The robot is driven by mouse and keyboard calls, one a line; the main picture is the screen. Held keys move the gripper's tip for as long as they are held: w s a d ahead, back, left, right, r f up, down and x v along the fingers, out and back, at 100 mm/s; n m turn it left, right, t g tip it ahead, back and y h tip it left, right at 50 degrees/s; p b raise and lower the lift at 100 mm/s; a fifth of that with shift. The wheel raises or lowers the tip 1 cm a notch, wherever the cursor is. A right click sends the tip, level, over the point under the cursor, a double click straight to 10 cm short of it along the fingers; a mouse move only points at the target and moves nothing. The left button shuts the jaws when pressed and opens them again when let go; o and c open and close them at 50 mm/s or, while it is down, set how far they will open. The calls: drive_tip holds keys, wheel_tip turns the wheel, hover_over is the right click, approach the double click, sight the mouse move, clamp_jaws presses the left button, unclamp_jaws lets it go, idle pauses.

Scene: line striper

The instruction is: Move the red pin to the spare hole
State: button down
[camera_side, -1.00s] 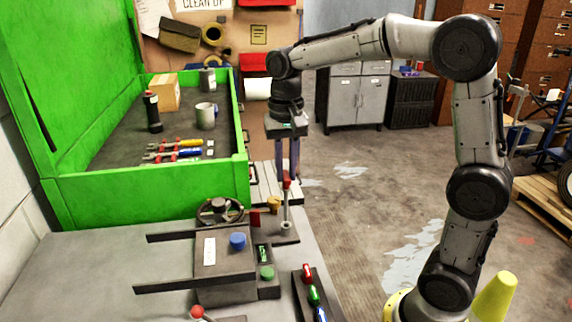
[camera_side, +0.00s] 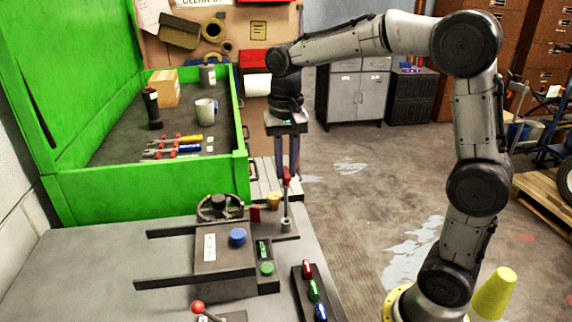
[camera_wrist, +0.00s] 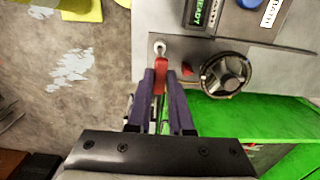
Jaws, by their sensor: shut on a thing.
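My gripper (camera_side: 287,172) points down, shut on the red grip (camera_side: 287,181) of an upright metal rod. A separate red peg (camera_side: 307,269) sits in a dark rack (camera_side: 298,290) with a green one (camera_side: 314,290) and a blue one (camera_side: 321,312).
A box with blue (camera_side: 238,237) and green (camera_side: 267,268) buttons lies nearer. A red-ball lever (camera_side: 198,307) is in front. A green-walled tray (camera_side: 150,193) stands behind.

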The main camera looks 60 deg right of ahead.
drive_tip(key=shift+f, duration=1.95)
idle(0.8)
drive_tip(key=shift+c, duration=2.1)
unclamp_jaws()
drive_tip(key=shift+r, duration=0.15)
drive_tip(key=shift+r, duration=3.4)
